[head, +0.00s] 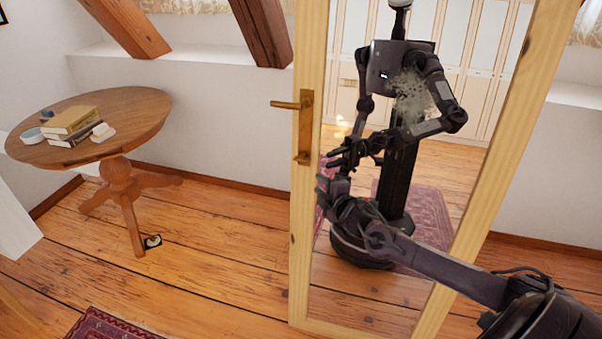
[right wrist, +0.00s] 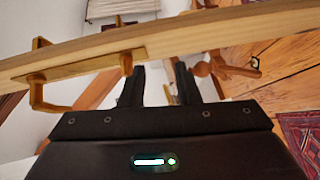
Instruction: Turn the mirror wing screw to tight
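The tall mirror with a pale wooden frame (head: 307,230) stands in front of me. On its left upright is a brass plate (head: 306,125) with a lever (head: 288,105) near the top and a small brass piece (head: 302,158) at its lower end; I cannot tell for sure which is the wing screw. In the right wrist view the plate (right wrist: 85,66) runs along the frame, the lever (right wrist: 37,90) at left. My right gripper (head: 326,185) is just below the plate, fingers (right wrist: 160,80) apart and empty. My left gripper shows only as a reflection.
A round wooden table (head: 140,110) with books (head: 72,122) stands at left. A small object (head: 152,241) lies on the floor near its leg. A patterned rug (head: 110,326) is at the lower left. The plank floor between table and mirror is clear.

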